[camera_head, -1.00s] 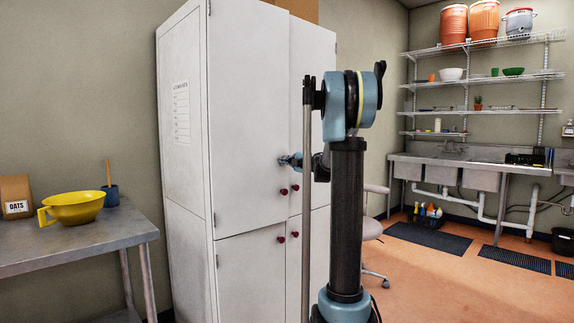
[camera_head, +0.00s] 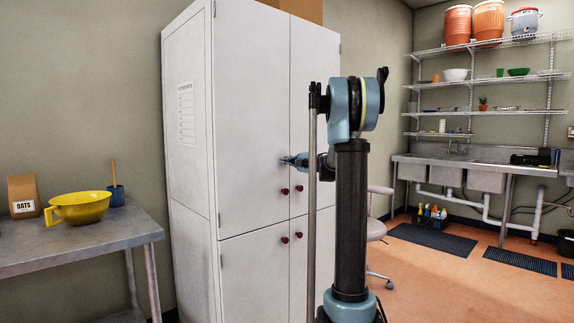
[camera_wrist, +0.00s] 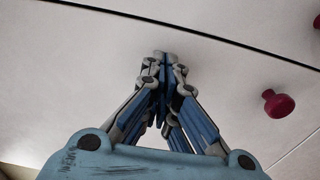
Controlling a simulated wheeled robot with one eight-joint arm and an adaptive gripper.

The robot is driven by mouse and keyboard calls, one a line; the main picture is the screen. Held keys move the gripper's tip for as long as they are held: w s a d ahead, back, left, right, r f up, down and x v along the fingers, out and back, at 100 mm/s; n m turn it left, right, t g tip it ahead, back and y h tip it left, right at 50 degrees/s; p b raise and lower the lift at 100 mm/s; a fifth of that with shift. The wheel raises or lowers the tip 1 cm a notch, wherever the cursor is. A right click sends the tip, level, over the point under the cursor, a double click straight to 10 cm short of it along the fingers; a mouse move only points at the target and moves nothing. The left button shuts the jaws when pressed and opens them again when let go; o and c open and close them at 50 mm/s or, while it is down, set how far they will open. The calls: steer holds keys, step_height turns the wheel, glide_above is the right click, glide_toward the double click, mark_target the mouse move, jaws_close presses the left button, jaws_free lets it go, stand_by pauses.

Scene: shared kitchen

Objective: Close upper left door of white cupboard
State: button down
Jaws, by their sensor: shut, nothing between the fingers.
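The white cupboard (camera_head: 190,150) stands in the middle of the head view. Its upper left door (camera_head: 250,110) looks flush, or nearly so, with the upper right door (camera_head: 305,90). The upper left door's dark red knob (camera_head: 284,191) sits at its lower right corner. My gripper (camera_head: 284,160) is shut and empty, with its tips at the upper left door above the knob. In the wrist view, the shut fingertips (camera_wrist: 165,57) are at or very near the white door surface. A red knob (camera_wrist: 278,103) shows at the right there. Exact contact cannot be told.
A metal table (camera_head: 80,240) at the left holds a yellow bowl (camera_head: 78,208), an oats bag (camera_head: 23,196) and a blue cup (camera_head: 115,195). A chair (camera_head: 377,230) stands behind my arm. Sinks and shelves line the right wall.

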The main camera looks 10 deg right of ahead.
steer(key=s+d+r+m+t+h, duration=0.1)
steer(key=s+d+m+t+h, duration=0.1)
steer(key=s+d+m+h, duration=0.7)
steer(key=s+d+m+t+h, duration=0.2)
steer(key=s+d+m+h, duration=0.3)
steer(key=s+d+m, duration=0.45)
steer(key=s+a+f+m+g+h, duration=0.2)
steer(key=s+f+m+g, duration=0.4)
steer(key=s+f, duration=0.95)
steer(key=s+a+f+g+y, duration=0.2)
steer(key=s+a+f+g, duration=0.3)
steer(key=s+f, duration=0.4)
steer(key=s+a+f+g+y, duration=0.3)
steer(key=s+a+f+g, duration=0.2)
steer(key=s+f, duration=0.5)
steer(key=s+a+m, duration=0.1)
steer(key=s, duration=0.5)
steer(key=shift+s+a+f, duration=0.2)
steer(key=shift+s+f, duration=0.05)
steer(key=shift+f, duration=0.05)
